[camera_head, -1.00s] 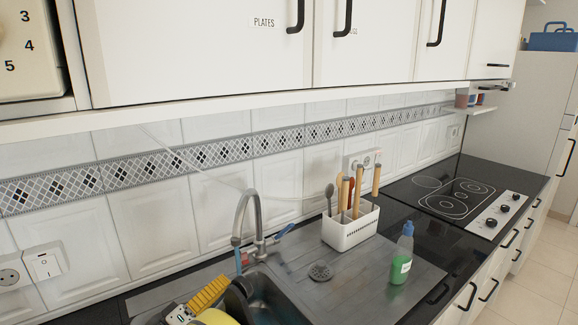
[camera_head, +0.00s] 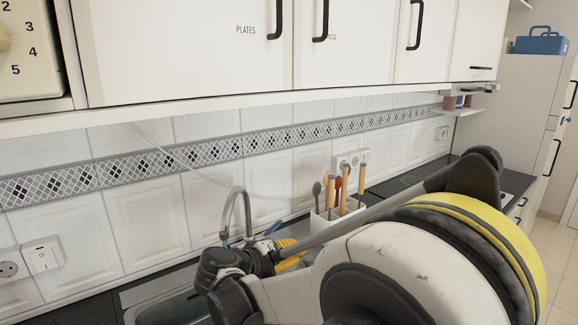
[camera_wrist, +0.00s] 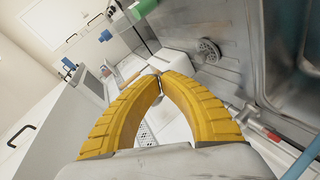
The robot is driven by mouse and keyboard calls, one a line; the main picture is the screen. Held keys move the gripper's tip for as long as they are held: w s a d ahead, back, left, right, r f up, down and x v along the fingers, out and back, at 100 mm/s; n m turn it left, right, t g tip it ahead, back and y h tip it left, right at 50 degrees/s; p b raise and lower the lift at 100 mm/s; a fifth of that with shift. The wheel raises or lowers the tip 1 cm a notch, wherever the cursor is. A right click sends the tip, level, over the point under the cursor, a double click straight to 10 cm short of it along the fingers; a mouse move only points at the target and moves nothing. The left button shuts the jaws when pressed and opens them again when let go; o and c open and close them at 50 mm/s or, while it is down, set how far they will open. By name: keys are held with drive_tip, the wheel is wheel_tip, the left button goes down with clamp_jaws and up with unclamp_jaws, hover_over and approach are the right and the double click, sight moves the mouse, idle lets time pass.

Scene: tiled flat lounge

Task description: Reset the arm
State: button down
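My gripper (camera_wrist: 158,77) has two curved yellow fingers. In the wrist view their tips meet, and nothing shows held between them. In the head view, the yellow of my gripper (camera_head: 287,250) shows above the sink area, just right of the tap. My arm is folded up large in the right foreground and hides much of the counter, most of the hob and the sink's right side.
The tap (camera_head: 238,212) stands close left of my gripper. A white utensil holder (camera_head: 323,228) with wooden handles is behind my arm. Wall cabinets (camera_head: 180,50) hang above.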

drive_tip(key=s+d+r+m+g+y, duration=0.1)
drive_tip(key=s+d+r+g+y, duration=0.2)
drive_tip(key=s+d, duration=0.95)
drive_tip(key=s+d+f+m+y, duration=0.2)
drive_tip(key=s+y, duration=0.1)
drive_tip(key=s, duration=0.5)
drive_tip(key=s+d+f+m+y, duration=0.1)
drive_tip(key=s+d+y, duration=0.1)
drive_tip(key=s, duration=0.5)
drive_tip(key=shift+s+d+f+m+y, duration=0.3)
drive_tip(key=shift+s+f+m+y, duration=0.1)
drive_tip(key=shift+y, duration=0.1)
